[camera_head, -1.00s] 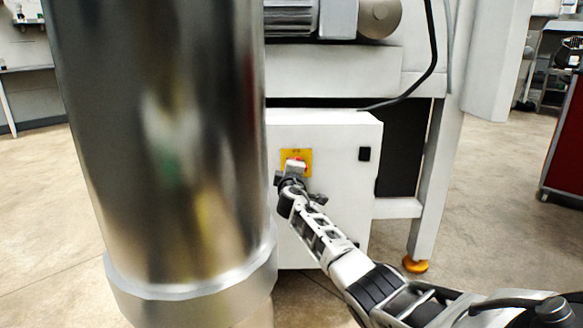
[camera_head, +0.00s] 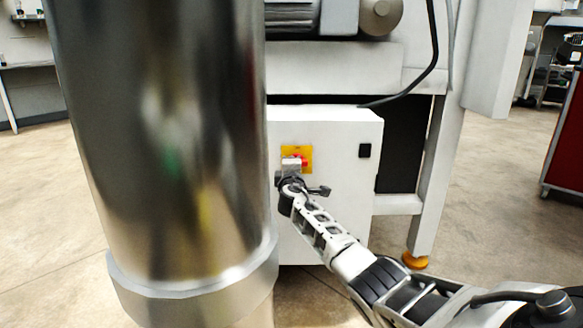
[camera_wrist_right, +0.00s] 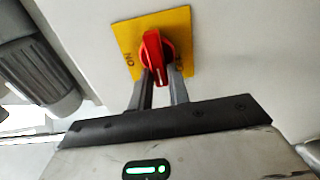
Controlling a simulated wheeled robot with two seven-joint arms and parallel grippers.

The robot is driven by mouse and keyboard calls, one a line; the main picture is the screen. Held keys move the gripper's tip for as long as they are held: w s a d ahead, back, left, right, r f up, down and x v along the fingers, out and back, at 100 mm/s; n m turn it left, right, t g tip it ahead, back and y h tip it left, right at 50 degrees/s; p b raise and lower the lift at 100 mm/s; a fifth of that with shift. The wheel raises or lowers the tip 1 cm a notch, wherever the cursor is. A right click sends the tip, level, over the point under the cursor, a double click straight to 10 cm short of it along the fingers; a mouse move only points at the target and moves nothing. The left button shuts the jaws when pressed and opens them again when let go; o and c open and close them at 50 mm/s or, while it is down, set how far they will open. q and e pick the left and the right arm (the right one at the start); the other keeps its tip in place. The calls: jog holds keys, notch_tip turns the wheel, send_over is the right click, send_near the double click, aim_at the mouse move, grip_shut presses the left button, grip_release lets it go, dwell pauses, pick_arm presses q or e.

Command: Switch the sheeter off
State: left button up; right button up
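The red rotary switch knob (camera_wrist_right: 155,57) sits on a yellow plate (camera_wrist_right: 183,22) with an ON mark at its left in the right wrist view. In the head view the red knob (camera_head: 303,160) shows on its yellow plate (camera_head: 297,150), on the white sheeter box (camera_head: 335,185). In the head view my right gripper (camera_head: 291,166) partly covers the plate and knob. My left gripper is not in view.
A large shiny metal column fills the left of the head view and hides the box's left side. A small black square (camera_head: 364,151) is on the box. A machine leg with an orange foot (camera_head: 415,261) stands to the right.

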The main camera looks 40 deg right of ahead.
jog(key=o, duration=0.3)
